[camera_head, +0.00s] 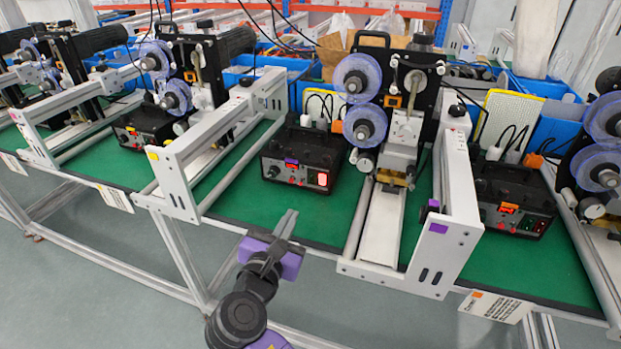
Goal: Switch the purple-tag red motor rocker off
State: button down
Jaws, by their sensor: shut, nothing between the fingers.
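The purple-tag control box (303,150) is a black box on the green bench top in the middle of the view. A purple tag (291,161) is on its front face. My gripper (287,223) is shut and empty.
A white machine frame (448,235) with a purple tag stands right of the box, and another frame (172,180) with a yellow tag stands left. Similar boxes with yellow and orange tags (508,209) are on either side. Green bench top before the box is clear.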

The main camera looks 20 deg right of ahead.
aim_at(322, 179)
jog(key=shift+s+d+f+n+g+h, duration=0.15)
jog(key=shift+s+d+n+g+h, duration=0.3)
jog(key=shift+d+n, duration=0.3)
jog(key=x, duration=0.8)
jog(key=r+b+x, duration=0.1)
jog(key=x, duration=0.4)
jog(key=shift+d, duration=0.1)
jog(key=shift+w+d, duration=0.2)
jog(key=shift+w, duration=0.15)
jog(key=shift+r+p, duration=0.2)
jog(key=shift+p, duration=0.1)
